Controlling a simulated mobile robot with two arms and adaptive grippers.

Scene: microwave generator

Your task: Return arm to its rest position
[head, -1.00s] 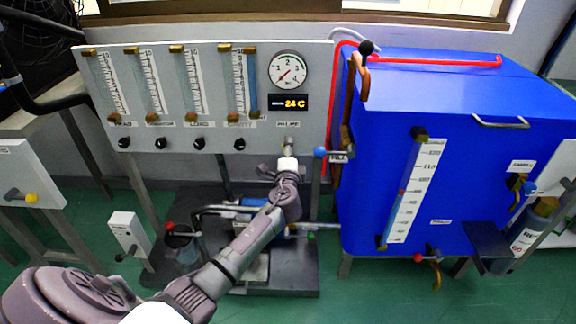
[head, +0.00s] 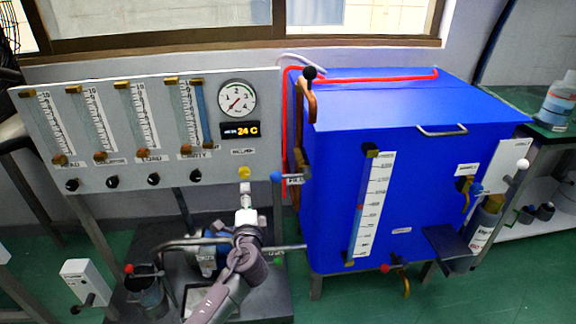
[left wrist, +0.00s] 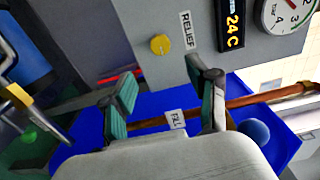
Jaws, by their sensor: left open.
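My left arm comes up from the bottom of the head view. Its gripper (head: 245,192) is just below the yellow relief knob (head: 244,172) on the grey panel (head: 130,187). In the left wrist view my left gripper (left wrist: 163,105) has its two green-padded fingers spread, with nothing held between them. The yellow knob (left wrist: 160,44) shows beyond the fingers, apart from them, beside the RELIEF label. My right gripper is not in view.
A blue tank (head: 335,180) with a copper pipe (head: 302,130) and a blue-knobbed fill valve (head: 277,177) stands close on the right. Pipes and a pump (head: 205,255) sit on a dark base below the panel. Green floor (head: 350,300) shows in front of the tank.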

